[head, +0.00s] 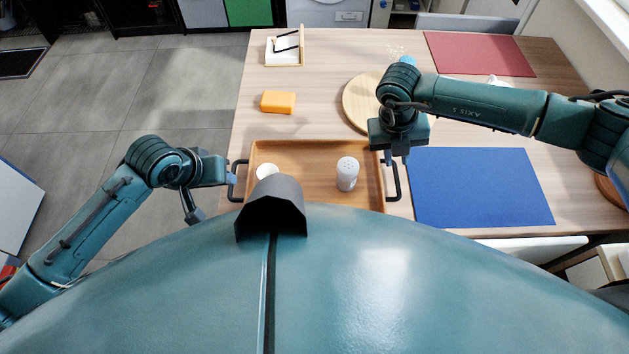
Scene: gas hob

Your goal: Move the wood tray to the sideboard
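The wood tray (312,150) lies on the table's near left part, its near side hidden behind my own body. It has a black left handle (237,182) and a black right handle (396,182). A white shaker (347,174) with a dotted top stands in it, and a round white item (267,171) is partly hidden. My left gripper (232,179) is at the left handle; whether its fingers are closed on it is unclear. My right gripper (397,157) points down at the far end of the right handle, its two fingertips visibly apart.
A blue mat (482,187) lies right of the tray, and a red mat (480,54) lies at the far right. A round wooden board (360,98), an orange block (278,102) and a white holder (284,47) are beyond the tray. Open floor (170,90) is left of the table.

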